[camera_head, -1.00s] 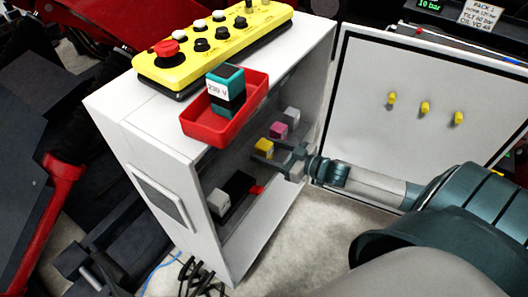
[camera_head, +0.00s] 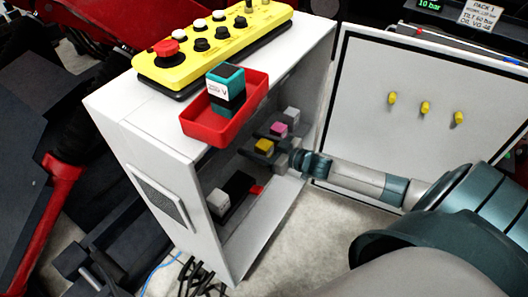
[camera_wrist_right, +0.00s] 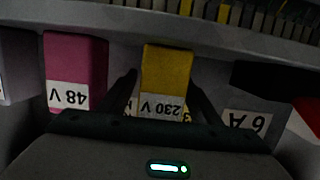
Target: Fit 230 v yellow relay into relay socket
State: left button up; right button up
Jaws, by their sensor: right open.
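The yellow relay (camera_head: 264,146) stands in a row inside the white cabinet (camera_head: 130,140). In the right wrist view the yellow relay (camera_wrist_right: 166,70) shows a white label reading 230 V, upside down. My right gripper (camera_wrist_right: 163,84) is open, with one dark finger on each side of the relay; I cannot tell whether they touch it. In the head view the right gripper (camera_head: 259,147) reaches into the cabinet from the right. The relay's base and any socket under it are hidden or too dark to tell. My left gripper is not in view.
A pink 48 V relay (camera_wrist_right: 75,70) and a black 6 A block (camera_wrist_right: 270,80) flank the yellow one. A red bin (camera_head: 213,130) holding a teal block (camera_head: 226,78) sits on the cabinet top beside a yellow button panel (camera_head: 215,45). The open door (camera_head: 420,150) stands right.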

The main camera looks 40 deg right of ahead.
jog(key=c, duration=1.2)
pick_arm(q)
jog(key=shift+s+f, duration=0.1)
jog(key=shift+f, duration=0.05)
pick_arm(e)
jog(key=shift+r, duration=0.15)
jog(key=shift+r, duration=0.5)
jog(key=r, duration=0.3)
jog(key=shift+s+d+p, duration=0.15)
jog(key=shift+s+p, duration=0.05)
jog(key=shift+p, duration=0.15)
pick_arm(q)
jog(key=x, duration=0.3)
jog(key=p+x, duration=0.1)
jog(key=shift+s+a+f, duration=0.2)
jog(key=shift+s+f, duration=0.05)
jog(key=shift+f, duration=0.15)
pick_arm(e)
jog(key=s+d+r, duration=0.4)
jog(key=s+d, duration=0.1)
jog(key=s+d+r, duration=0.2)
jog(key=s, duration=0.1)
jog(key=shift+s+d+r, duration=0.15)
jog(key=shift+s+r, duration=0.1)
jog(key=shift+r, duration=0.1)
